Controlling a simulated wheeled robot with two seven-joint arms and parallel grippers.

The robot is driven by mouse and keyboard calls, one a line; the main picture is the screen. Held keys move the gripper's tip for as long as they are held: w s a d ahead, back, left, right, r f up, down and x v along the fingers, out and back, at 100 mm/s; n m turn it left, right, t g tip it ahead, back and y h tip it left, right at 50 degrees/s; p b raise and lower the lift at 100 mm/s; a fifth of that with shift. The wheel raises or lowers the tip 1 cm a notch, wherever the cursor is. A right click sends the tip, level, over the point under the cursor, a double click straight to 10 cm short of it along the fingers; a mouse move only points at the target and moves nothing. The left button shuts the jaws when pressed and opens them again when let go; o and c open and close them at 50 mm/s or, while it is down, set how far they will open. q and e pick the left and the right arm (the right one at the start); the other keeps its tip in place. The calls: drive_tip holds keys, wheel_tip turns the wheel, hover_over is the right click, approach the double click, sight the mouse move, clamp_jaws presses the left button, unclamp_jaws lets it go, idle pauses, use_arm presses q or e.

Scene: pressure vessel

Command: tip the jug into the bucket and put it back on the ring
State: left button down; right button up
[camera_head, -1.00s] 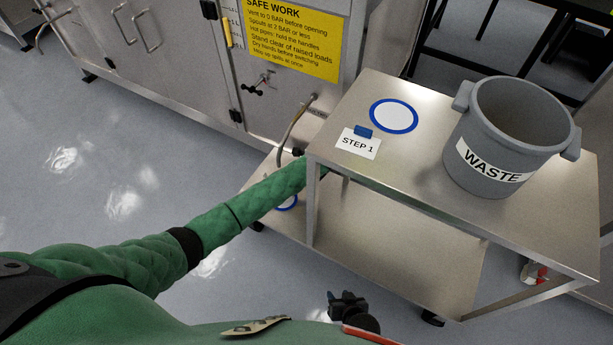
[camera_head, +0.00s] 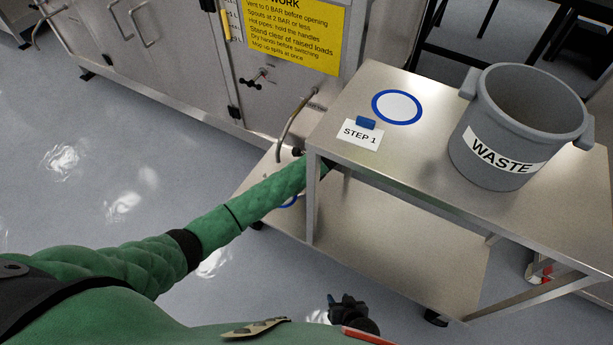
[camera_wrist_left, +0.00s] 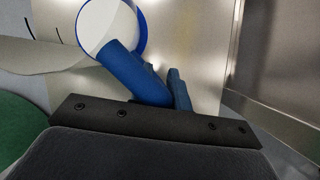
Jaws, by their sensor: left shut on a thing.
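The grey bucket (camera_head: 470,125) marked WASTE stands upright on the trolley's top. A blue ring (camera_head: 376,100) with a white middle lies bare on that top, left of the bucket. My left arm reaches under the top's near left corner, which hides its gripper in the head view. In the left wrist view my left gripper (camera_wrist_left: 165,90) is shut on a blue bar-like part, apparently the jug's handle (camera_wrist_left: 130,72). The jug's body cannot be made out for certain. A white disc with a blue edge (camera_wrist_left: 95,22) shows beyond it. My right gripper (camera_head: 346,308) hangs low over the floor, its jaws unclear.
A STEP 1 card (camera_head: 360,136) stands by the ring. The steel trolley (camera_head: 400,225) has a lower shelf, with a second blue-edged ring (camera_head: 290,201) partly behind my left arm. A steel cabinet (camera_head: 185,70) with a bent pipe (camera_head: 293,118) stands behind. Floor is clear at left.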

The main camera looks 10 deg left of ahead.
use_arm(q)
drive_tip(key=shift+f, duration=0.55)
drive_tip(key=c, duration=1.3)
unclamp_jaws()
drive_tip(key=shift+o, duration=0.2)
